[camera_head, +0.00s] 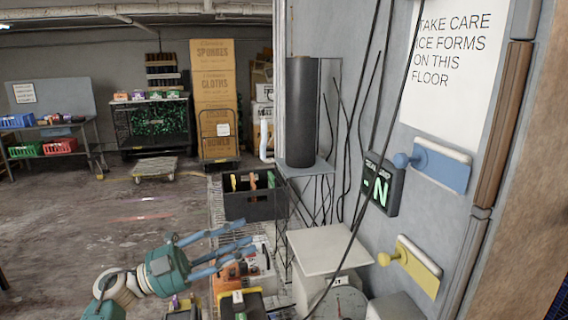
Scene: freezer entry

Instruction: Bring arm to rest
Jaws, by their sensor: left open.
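My left gripper (240,250) comes in from the lower left, teal with blue-grey fingers. Its fingers are spread apart and point to the right, with nothing between them. It shows in front of a wire shelf (216,205) that carries a dark bin and orange and yellow items. I cannot tell how far above the shelf it is. My right gripper is not in the picture.
A dark bin (262,206), a white-topped scale (325,254) and a black roll (301,110) stand close on the right. The wall holds a display (382,186), a blue scraper (440,168) and a yellow scraper (416,268). Open floor (90,230) lies to the left.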

